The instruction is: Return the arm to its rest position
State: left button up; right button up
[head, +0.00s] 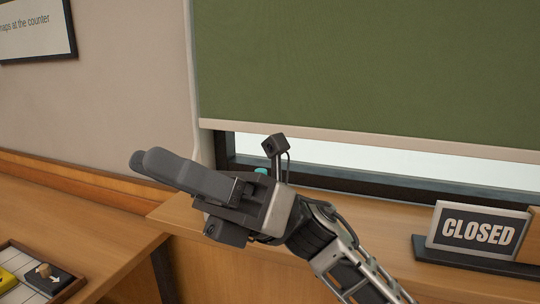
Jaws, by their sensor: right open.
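My right gripper (150,164) is raised in the middle of the head view, in front of the window sill and the wall. Its arm comes in from the lower right, and its fingers point to the upper left. The jaws are open, with nothing seen between them. My left gripper does not show.
A CLOSED sign (478,231) stands on the wooden sill (380,215) at right. A green blind (370,70) covers most of the window. A framed notice (36,25) hangs above.

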jog(key=w+d+f+n+t+h, duration=0.4)
jog(key=f+n+t, duration=0.3)
jog(key=n+t, duration=0.3)
jog(key=w+d+f+n+t+h, duration=0.35)
jog(key=f+n+t, duration=0.45)
jog(key=n+t, duration=0.3)
jog(key=w+d+f+n+t+h, duration=0.45)
jog(key=f+n+t, duration=0.25)
jog(key=n+t, duration=0.3)
jog(key=s+d+f+m+g+h, duration=0.3)
jog(key=s+f, duration=0.5)
jog(key=f, duration=0.4)
jog(key=s+d+f+m+g+h, duration=0.4)
jog(key=s+d+f+m+g, duration=0.2)
jog(key=f, duration=0.6)
jog(key=s+d+m, duration=0.1)
jog(key=s+m, duration=0.1)
jog(key=m, duration=0.1)
jog(key=shift+s+d+p, duration=0.15)
jog(key=shift+d+p, duration=0.2)
jog(key=shift+d, duration=0.05)
jog(key=shift+f, duration=0.1)
jog(key=shift+c, duration=0.9)
jog(key=shift+a, duration=0.15)
